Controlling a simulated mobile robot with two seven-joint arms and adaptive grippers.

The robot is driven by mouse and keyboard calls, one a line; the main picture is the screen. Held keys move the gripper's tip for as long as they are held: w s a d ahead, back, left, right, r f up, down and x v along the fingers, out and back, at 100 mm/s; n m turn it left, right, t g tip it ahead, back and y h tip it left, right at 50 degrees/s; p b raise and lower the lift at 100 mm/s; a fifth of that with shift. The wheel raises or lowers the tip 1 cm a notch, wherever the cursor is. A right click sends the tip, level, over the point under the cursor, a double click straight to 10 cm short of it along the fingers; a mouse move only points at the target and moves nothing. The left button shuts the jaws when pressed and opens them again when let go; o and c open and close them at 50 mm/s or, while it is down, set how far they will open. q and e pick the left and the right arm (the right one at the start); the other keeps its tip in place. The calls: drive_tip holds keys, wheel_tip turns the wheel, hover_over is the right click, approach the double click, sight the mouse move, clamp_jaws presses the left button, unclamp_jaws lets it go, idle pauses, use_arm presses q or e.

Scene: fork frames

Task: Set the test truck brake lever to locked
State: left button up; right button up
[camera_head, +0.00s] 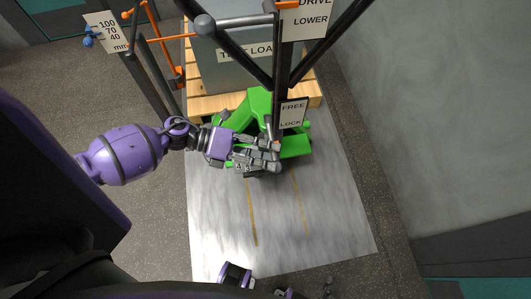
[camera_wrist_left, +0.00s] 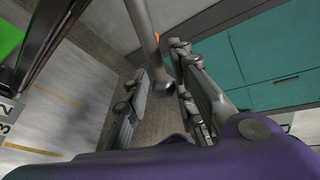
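The green test truck (camera_head: 262,104) stands by a pallet, with a FREE / LOCK sign (camera_head: 292,114) on its upright. A thin grey rod (camera_head: 270,126), which looks like the brake lever, runs down beside the sign towards my left gripper (camera_head: 264,157). In the left wrist view a grey rod (camera_wrist_left: 146,28) with a rounded end comes down between the fingers of the left gripper (camera_wrist_left: 162,97). The fingers are apart, and I see no clear contact with the rod. The lever's exact setting cannot be told. Small purple and grey parts at the head view's bottom edge may belong to my right arm.
A grey test load (camera_head: 232,62) sits on a wooden pallet (camera_head: 205,103) behind the truck. A DRIVE / LOWER sign (camera_head: 310,18) and dark bars rise above it. A sign reading 100, 70, 40 mm (camera_head: 108,33) stands left. The pale floor in front (camera_head: 275,220) is clear.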

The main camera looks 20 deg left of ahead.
use_arm(q)
drive_tip(key=o, duration=0.4)
drive_tip(key=shift+s+a+f, duration=0.1)
drive_tip(key=shift+s+f, duration=0.05)
drive_tip(key=shift+f, duration=0.2)
drive_tip(key=shift+c, duration=0.2)
drive_tip(key=v, duration=1.2)
drive_tip(key=shift+r, duration=0.15)
use_arm(e)
drive_tip(key=shift+w, duration=0.3)
